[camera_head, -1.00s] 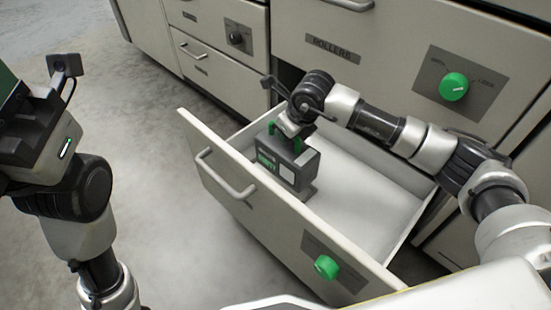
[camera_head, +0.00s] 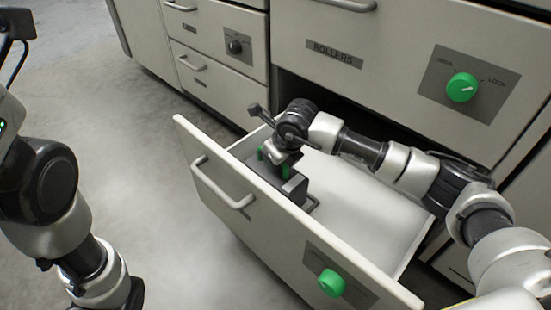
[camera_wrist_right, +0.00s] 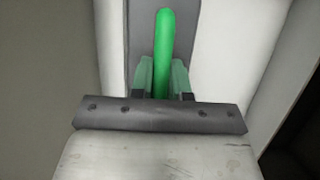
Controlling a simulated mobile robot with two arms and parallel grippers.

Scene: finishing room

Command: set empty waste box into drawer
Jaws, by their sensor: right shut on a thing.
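The waste box (camera_head: 294,188) is a dark grey box with a green handle. It is inside the open drawer (camera_head: 352,208), at the left end behind the drawer's front panel, which hides its lower part. My right gripper (camera_head: 277,163) is shut on the green handle, and the handle also shows between the fingers in the right wrist view (camera_wrist_right: 164,52). I cannot tell whether the box touches the drawer floor. My left arm is at the left edge of the head view, and its gripper is out of the picture.
The drawer front has a bar handle (camera_head: 224,187) and a green knob (camera_head: 331,283). Above is a closed drawer labelled ROLLERS (camera_head: 334,54) with a green lock knob (camera_head: 462,87). The right part of the open drawer is bare. Grey floor (camera_head: 125,170) lies to the left.

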